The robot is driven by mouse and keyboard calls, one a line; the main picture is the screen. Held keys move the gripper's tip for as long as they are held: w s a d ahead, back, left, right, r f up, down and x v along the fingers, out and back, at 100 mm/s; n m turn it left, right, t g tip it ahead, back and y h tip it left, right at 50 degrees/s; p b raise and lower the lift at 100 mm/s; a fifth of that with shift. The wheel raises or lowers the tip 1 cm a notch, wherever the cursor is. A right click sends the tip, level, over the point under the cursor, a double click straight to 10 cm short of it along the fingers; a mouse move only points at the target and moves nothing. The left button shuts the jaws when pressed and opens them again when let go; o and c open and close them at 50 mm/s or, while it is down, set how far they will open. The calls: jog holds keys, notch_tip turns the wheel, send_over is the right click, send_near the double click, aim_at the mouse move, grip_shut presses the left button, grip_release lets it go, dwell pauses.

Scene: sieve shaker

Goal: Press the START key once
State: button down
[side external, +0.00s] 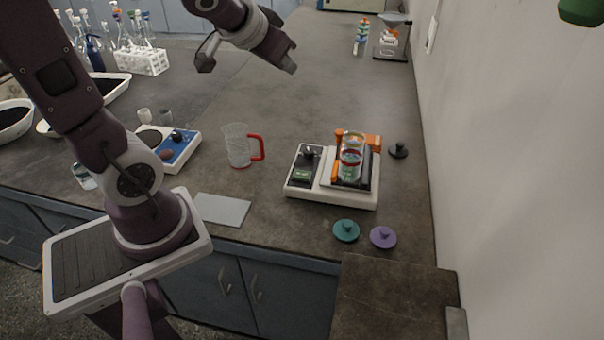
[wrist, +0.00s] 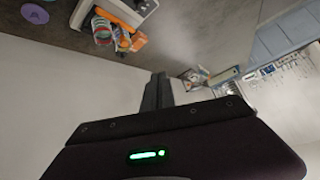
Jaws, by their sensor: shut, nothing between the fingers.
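The sieve shaker (side external: 331,202) is a white box on the bench, right of centre in the side external view. A stack of clear sieves (side external: 350,160) stands on it between orange clamps. On its left a dark panel (side external: 304,163) carries a black knob and a small green key or display; I cannot read any START label. The shaker (wrist: 123,12) also shows at the top of the wrist view. My gripper (side external: 290,68) is high over the back of the bench, well behind and above the shaker. Its fingers (wrist: 158,88) are together and empty.
A jug with a red handle (side external: 237,146) stands left of the shaker. A teal lid (side external: 346,231), a purple lid (side external: 383,237) and a black lid (side external: 398,150) lie around it. A blue-white hotplate (side external: 181,150) stands further left. A wall (side external: 500,150) bounds the right.

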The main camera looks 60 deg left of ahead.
jog(key=w+a+f+h, duration=0.2)
jog(key=w+a+f, duration=0.2)
jog(key=w+f, duration=0.2)
jog(key=h, duration=0.7)
send_over(298, 174)
notch_tip(298, 174, down, 11)
jog(key=shift+g, duration=0.4)
jog(key=shift+f, duration=4.45)
jog(key=shift+f, duration=0.15)
jog(key=shift+f, duration=0.3)
